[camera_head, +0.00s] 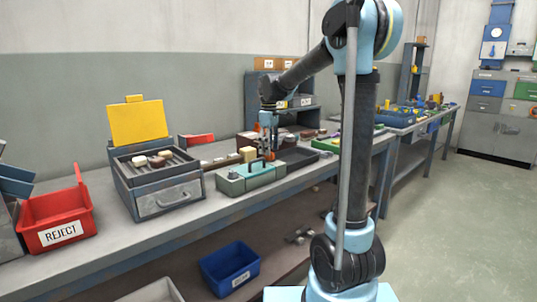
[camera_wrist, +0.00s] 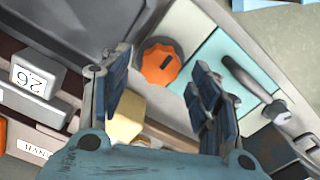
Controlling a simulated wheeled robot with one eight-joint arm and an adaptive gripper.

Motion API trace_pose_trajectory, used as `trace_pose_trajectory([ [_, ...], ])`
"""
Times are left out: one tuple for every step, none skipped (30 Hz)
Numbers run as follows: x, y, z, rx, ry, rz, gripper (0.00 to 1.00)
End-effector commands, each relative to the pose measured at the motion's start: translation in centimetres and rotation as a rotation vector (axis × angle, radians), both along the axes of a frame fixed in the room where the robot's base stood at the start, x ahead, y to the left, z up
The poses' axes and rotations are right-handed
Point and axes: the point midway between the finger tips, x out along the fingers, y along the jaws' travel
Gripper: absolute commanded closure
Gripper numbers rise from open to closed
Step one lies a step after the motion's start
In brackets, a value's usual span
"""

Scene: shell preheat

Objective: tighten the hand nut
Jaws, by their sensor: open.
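The hand nut appears to be the orange ribbed knob (camera_wrist: 160,64) with a dark mark on its face, seated on a grey and teal fixture (camera_wrist: 218,52). The fixture also shows on the bench in the head view (camera_head: 236,186), where I cannot make out the knob clearly. My gripper (camera_wrist: 158,78) is open, its two blue-padded fingers on either side of the knob in the picture. Whether they are level with the knob or still above it, I cannot tell. In the head view my gripper (camera_head: 268,138) points down over the back of the fixture.
A cream block (camera_wrist: 124,121) lies near the left finger. Left on the bench are a grey drawer box with a yellow lid (camera_head: 140,122) and a red reject bin (camera_head: 58,215). A dark tray (camera_head: 297,157) lies right.

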Motion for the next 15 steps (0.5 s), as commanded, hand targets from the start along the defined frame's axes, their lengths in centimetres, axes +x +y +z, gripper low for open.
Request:
trace_pose_trajectory([
  [0.0, 0.0, -0.6, 0.0, 0.0, 0.0, 0.43],
  [0.0, 0.0, -1.0, 0.0, 0.0, 0.0, 0.43],
  [0.0, 0.0, -1.3, 0.0, 0.0, 0.0, 0.43],
  [0.0, 0.0, -1.6, 0.0, 0.0, 0.0, 0.43],
  [0.0, 0.0, -1.8, 0.0, 0.0, 0.0, 0.43],
  [0.0, 0.0, -2.0, 0.0, 0.0, 0.0, 0.43],
  [0.0, 0.0, -2.2, 0.0, 0.0, 0.0, 0.43],
  [0.0, 0.0, -2.3, 0.0, 0.0, 0.0, 0.43],
  [0.0, 0.0, -2.4, 0.0, 0.0, 0.0, 0.43],
  [0.0, 0.0, -2.4, 0.0, 0.0, 0.0, 0.43],
  [0.0, 0.0, -2.5, 0.0, 0.0, 0.0, 0.43],
  [0.0, 0.0, -2.5, 0.0, 0.0, 0.0, 0.43],
  [0.0, 0.0, -2.5, 0.0, 0.0, 0.0, 0.43],
  [0.0, 0.0, -2.5, 0.0, 0.0, 0.0, 0.43],
  [0.0, 0.0, -2.5, 0.0, 0.0, 0.0, 0.43],
])
